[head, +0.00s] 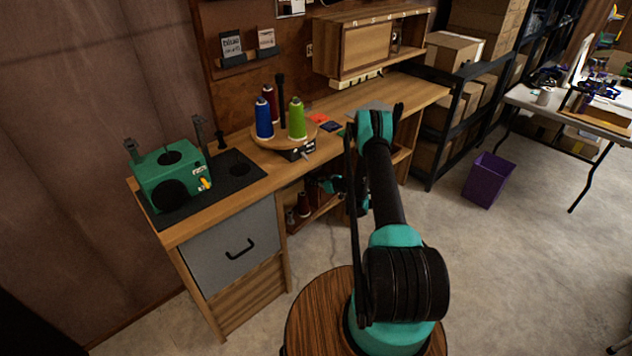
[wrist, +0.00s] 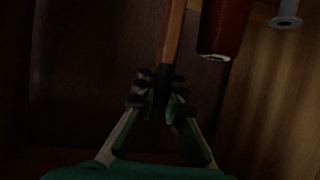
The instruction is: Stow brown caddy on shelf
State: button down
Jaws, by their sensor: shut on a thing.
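My gripper (head: 331,184) reaches into the low shelf space under the workbench in the head view, partly hidden by my arm. In the wrist view my gripper (wrist: 160,97) is shut, with its fingertips on a thin upright edge. That edge looks like the wall of the brown caddy (wrist: 172,40), which runs away from the fingertips as a wooden strip. The picture is dark there, and most of the caddy's outline cannot be made out. The lower shelf (head: 322,210) shows below the bench top, beside the grey drawer.
A dark red thread cone (wrist: 222,28) and a pale spool (wrist: 286,18) are close right of the gripper. The bench top (head: 255,185) holds a green machine (head: 172,178) and a round stand with cones. A purple bin (head: 488,180) stands on open floor.

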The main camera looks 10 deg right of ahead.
dwell(0.4)
jog(key=c, duration=1.5)
grip_release()
jog(key=shift+c, duration=0.2)
notch_tip(320, 180, up, 10)
jog(key=shift+f, duration=0.1)
jog(key=shift+d, duration=0.1)
